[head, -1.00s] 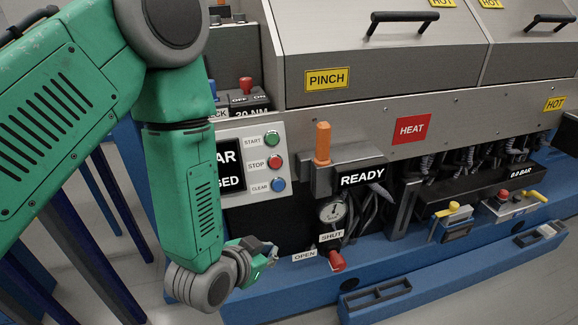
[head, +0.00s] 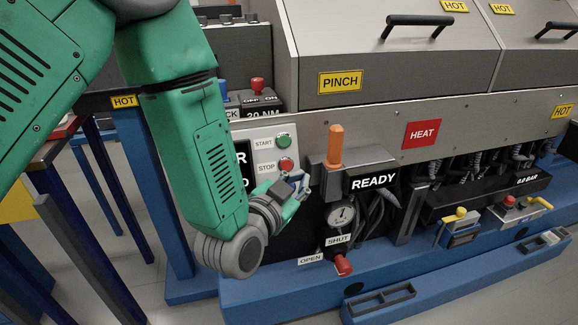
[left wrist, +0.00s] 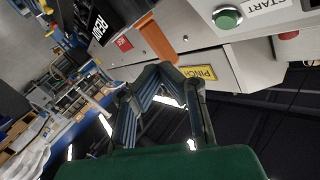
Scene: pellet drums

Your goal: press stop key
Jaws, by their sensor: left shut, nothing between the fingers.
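The red STOP key (head: 286,165) sits on the light control panel (head: 264,150), below the green START key (head: 283,141). My left gripper (head: 303,179) is shut and empty, just below and right of the STOP key in the head view; I cannot tell whether it touches the panel. The gripper hides the CLEAR key. My right gripper is not in view.
An orange handle (head: 335,146) stands right of the panel, beside the READY display (head: 373,181). A gauge (head: 341,215) and a red SHUT/OPEN valve handle (head: 343,265) are below. HEAT (head: 421,133) and PINCH (head: 340,82) signs mark the machine front.

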